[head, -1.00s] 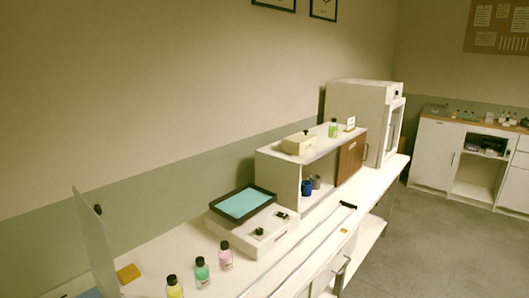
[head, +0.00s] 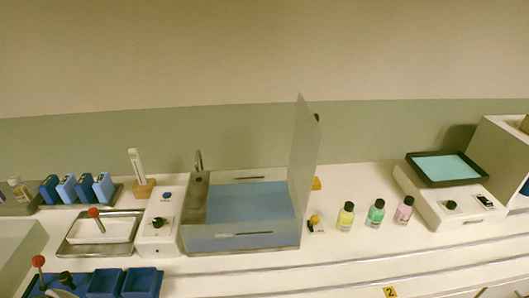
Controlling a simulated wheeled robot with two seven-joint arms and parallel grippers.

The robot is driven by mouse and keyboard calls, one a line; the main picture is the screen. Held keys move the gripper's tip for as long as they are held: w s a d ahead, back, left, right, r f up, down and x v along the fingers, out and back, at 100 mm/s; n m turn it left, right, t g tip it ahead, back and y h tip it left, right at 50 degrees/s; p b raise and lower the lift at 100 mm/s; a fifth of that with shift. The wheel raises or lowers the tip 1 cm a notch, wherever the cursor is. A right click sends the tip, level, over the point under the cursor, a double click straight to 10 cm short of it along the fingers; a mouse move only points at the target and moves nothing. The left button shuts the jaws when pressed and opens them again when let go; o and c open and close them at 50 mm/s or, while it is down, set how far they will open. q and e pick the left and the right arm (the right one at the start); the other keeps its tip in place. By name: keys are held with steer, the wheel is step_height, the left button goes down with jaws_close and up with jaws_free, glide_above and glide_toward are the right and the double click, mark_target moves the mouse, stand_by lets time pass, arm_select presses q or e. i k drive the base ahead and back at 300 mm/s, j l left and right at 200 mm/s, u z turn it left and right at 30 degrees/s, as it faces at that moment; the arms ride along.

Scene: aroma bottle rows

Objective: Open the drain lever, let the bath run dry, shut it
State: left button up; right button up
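The bath (head: 188,222) is a metal-rimmed tank in the middle of the head view, with blue water (head: 250,201) inside. Its pale lid panel (head: 304,160) stands upright at the right side. A small yellow-topped knob (head: 314,219) on a dark base sits just right of the bath's front corner; I cannot tell for sure that it is the drain lever or how it is set. A control box (head: 158,238) with a black knob and a blue button adjoins the bath's left side. Neither gripper is in view.
Yellow, green and pink bottles (head: 345,216) stand right of the bath. Farther right is a device with a teal-topped tray (head: 447,168). To the left are a tray with a red-knobbed handle (head: 94,213), blue blocks (head: 66,188) and blue bins (head: 140,283).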

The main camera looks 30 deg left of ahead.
mark_target(314, 219)
steer(key=i+l+u, duration=0.15)
steer(key=u, duration=0.3)
steer(key=i+l+u, duration=0.1)
steer(key=u, duration=0.3)
steer(key=l+u, duration=0.25)
steer(key=u, duration=0.2)
steer(key=i+l+u, duration=0.1)
steer(key=l+u, duration=0.2)
steer(key=u, duration=0.15)
steer(key=l, duration=0.5)
steer(key=i+l, duration=0.1)
steer(key=l, duration=0.4)
